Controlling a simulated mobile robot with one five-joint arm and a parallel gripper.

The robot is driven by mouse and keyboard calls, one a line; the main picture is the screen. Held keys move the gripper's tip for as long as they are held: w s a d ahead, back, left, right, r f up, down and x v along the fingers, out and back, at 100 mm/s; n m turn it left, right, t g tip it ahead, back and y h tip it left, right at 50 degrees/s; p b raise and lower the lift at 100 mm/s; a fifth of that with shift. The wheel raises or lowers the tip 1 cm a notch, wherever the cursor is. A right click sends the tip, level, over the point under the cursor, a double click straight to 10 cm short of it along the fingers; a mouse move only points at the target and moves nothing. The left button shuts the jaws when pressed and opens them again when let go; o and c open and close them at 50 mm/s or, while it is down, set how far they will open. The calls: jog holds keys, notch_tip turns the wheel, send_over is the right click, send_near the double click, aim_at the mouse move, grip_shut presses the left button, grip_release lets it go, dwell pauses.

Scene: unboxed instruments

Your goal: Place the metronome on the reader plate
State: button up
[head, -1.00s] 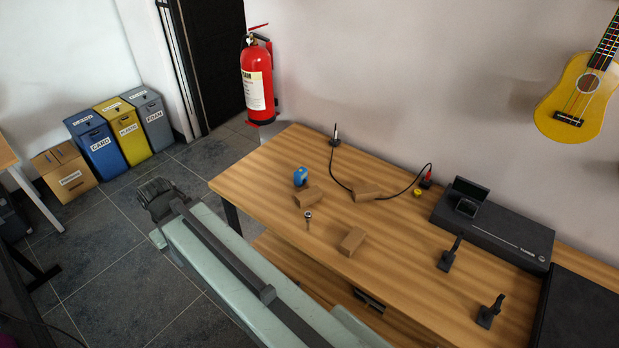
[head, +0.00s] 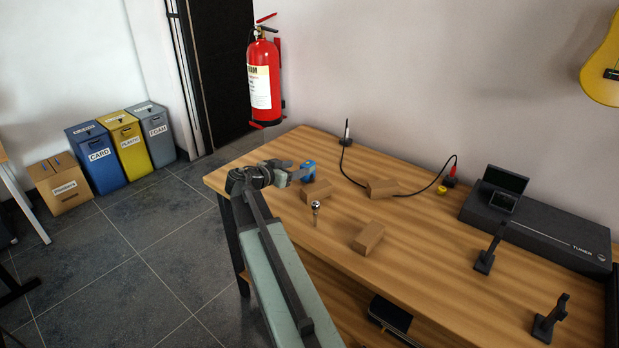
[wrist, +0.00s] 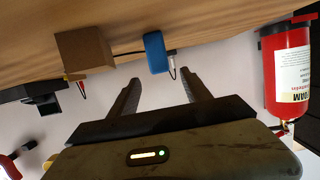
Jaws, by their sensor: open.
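A small blue device (head: 308,171), which I take to be the metronome, stands near the table's left end, behind a cardboard box. It also shows in the wrist view (wrist: 155,52), just beyond and between my fingertips. My gripper (head: 292,172) is open and empty, close to the left of the blue device; I cannot tell whether they touch. In the wrist view my gripper (wrist: 161,82) has both fingers spread, with the table at the top of the picture. The black tuner unit (head: 540,232) at the back right carries a small raised plate (head: 502,201) before a dark screen, apparently the reader plate.
Small cardboard boxes (head: 369,237) lie on the wooden table (head: 410,265). A silver-headed object (head: 316,212) stands nearby. A black cable (head: 400,193) loops along the back. Black stands (head: 487,258) rise at the right. A fire extinguisher (head: 264,80) hangs behind the left end.

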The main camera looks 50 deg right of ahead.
aim_at(303, 166)
jog(key=b+x, duration=0.2)
jog(key=x, duration=0.5)
jog(key=shift+w+d+f, duration=0.15)
jog(key=shift+d+f, duration=0.05)
jog(key=shift+d, duration=0.05)
jog(key=shift+a+r, duration=0.1)
grip_shut()
